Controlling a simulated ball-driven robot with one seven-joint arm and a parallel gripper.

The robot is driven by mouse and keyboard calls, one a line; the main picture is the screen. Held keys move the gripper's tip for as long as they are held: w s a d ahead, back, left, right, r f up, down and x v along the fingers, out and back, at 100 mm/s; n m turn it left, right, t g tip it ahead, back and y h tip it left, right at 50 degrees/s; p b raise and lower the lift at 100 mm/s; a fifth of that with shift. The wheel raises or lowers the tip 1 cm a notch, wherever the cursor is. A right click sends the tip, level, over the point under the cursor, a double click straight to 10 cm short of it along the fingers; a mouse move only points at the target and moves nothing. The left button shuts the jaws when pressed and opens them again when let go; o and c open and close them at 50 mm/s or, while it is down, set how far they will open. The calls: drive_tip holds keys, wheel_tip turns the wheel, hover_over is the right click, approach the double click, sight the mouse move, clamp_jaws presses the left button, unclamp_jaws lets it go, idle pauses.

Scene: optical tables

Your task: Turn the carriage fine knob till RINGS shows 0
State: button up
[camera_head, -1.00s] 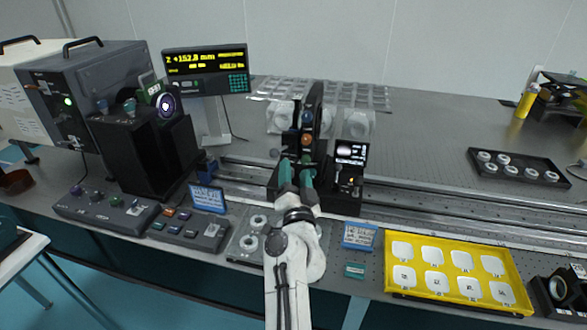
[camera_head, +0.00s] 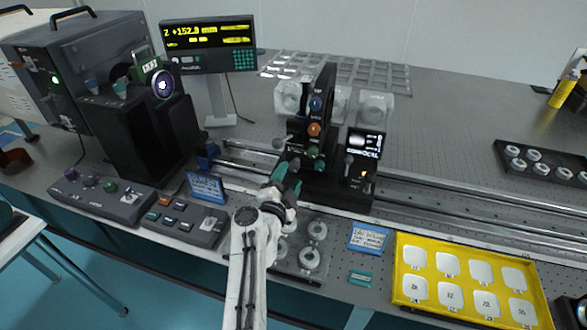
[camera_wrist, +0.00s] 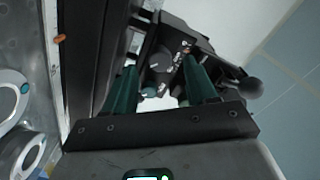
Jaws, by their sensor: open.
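The black carriage (camera_head: 322,120) stands upright on the rails at mid-table. Its face carries blue, orange (camera_head: 314,129) and green knobs; I cannot tell by label which is the fine knob. A small dark screen (camera_head: 366,144) beside it shows a bright patch and a word like CONFOCAL; no RINGS number is legible. My gripper (camera_head: 287,176) is open, just in front of the carriage's lower left. In the wrist view, its two teal fingers (camera_wrist: 160,86) are spread, with a dark round knob (camera_wrist: 160,61) beyond and between them. I cannot tell whether they touch it.
A readout (camera_head: 210,44) shows about Z +152.8 mm, last digit unclear. Button boxes (camera_head: 184,219) lie left of my arm, and a plate with rings (camera_head: 311,258) lies to its right. A yellow tray (camera_head: 402,290) stands at front right. Rails (camera_head: 450,200) run right.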

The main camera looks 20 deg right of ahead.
sight(293, 169)
drive_tip(key=shift+b+x, duration=0.35)
drive_tip(key=shift+x, duration=1.9)
drive_tip(key=c, duration=1.1)
